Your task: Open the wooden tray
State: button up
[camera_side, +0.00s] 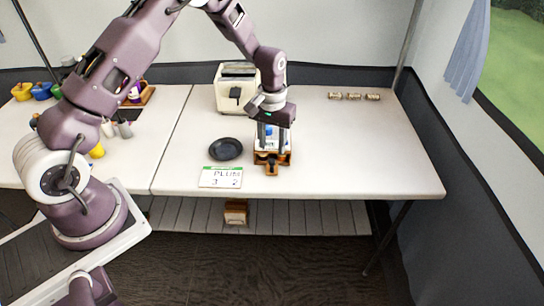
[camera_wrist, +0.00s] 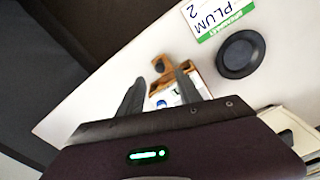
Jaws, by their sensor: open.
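The wooden tray (camera_side: 285,159) is a small brown box on the white table, with a notched wooden front piece (camera_side: 271,168) towards the table's front edge. In the wrist view the tray (camera_wrist: 208,79) shows partly behind my right finger, and its front piece (camera_wrist: 160,64) lies just beyond the fingertips. A white and blue item sits in or on the tray; my gripper partly hides it. My gripper (camera_side: 271,148) points down over the tray. In the wrist view its two dark fingers (camera_wrist: 160,74) are apart with nothing clearly held between them. Contact with the tray cannot be told.
A dark round plate (camera_side: 226,149) and a PLUM sign (camera_side: 220,177) lie left of the tray. A cream toaster (camera_side: 230,92) stands behind it. Several small rolls (camera_side: 354,97) lie at the back right.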

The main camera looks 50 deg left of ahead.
aim_at(272, 160)
notch_tip(272, 160, down, 6)
jog(key=shift+r, duration=0.15)
grip_shut()
dwell(1.4)
